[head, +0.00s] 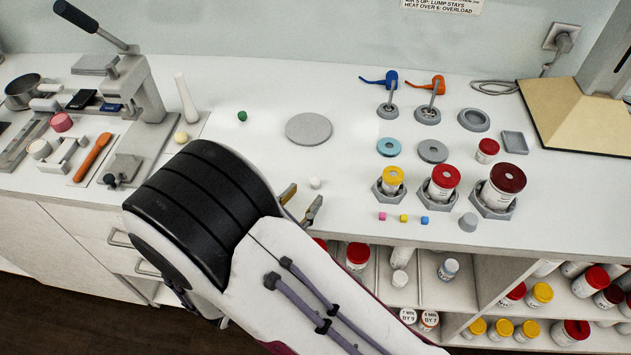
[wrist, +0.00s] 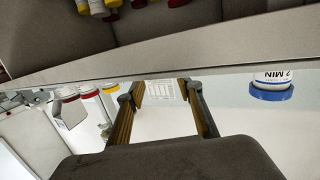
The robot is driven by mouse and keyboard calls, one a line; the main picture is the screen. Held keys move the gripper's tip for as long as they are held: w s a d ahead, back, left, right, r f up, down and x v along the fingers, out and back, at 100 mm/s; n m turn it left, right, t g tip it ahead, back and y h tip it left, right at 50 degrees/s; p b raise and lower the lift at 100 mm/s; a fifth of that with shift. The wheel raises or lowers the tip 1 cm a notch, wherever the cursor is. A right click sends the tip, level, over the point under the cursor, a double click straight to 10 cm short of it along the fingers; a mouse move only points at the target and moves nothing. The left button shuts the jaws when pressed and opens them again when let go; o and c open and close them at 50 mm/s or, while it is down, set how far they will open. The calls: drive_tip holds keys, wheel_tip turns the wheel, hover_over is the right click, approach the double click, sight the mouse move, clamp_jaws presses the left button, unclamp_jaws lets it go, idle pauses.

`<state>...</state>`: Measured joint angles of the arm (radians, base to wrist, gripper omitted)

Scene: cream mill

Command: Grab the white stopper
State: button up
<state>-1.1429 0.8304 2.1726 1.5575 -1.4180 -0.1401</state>
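A small white rounded piece (head: 315,183), which looks like the white stopper, sits on the white counter near its front edge in the head view. My gripper (head: 301,203) is at the counter's front edge, just in front of and slightly left of this piece. Its two fingers are spread apart with nothing seen between them. In the wrist view my gripper (wrist: 161,92) also shows two separated fingers. I cannot make out the stopper in the wrist view.
A small green piece (head: 242,116) and a yellow one (head: 181,137) lie further left. A flat grey disc (head: 309,129) lies behind the stopper. Lidded jars (head: 445,182) in grey holders stand to the right. A lever press (head: 140,90) stands at left. Shelves of jars are below.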

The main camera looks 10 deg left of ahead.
sight(313, 185)
drive_tip(key=shift+w+d+f, duration=0.1)
drive_tip(key=shift+w+d, duration=0.15)
drive_tip(key=shift+w, duration=0.4)
drive_tip(key=shift+w+d, duration=0.1)
drive_tip(key=shift+r+x, duration=0.2)
drive_tip(key=shift+x, duration=2.25)
drive_tip(key=c, duration=0.8)
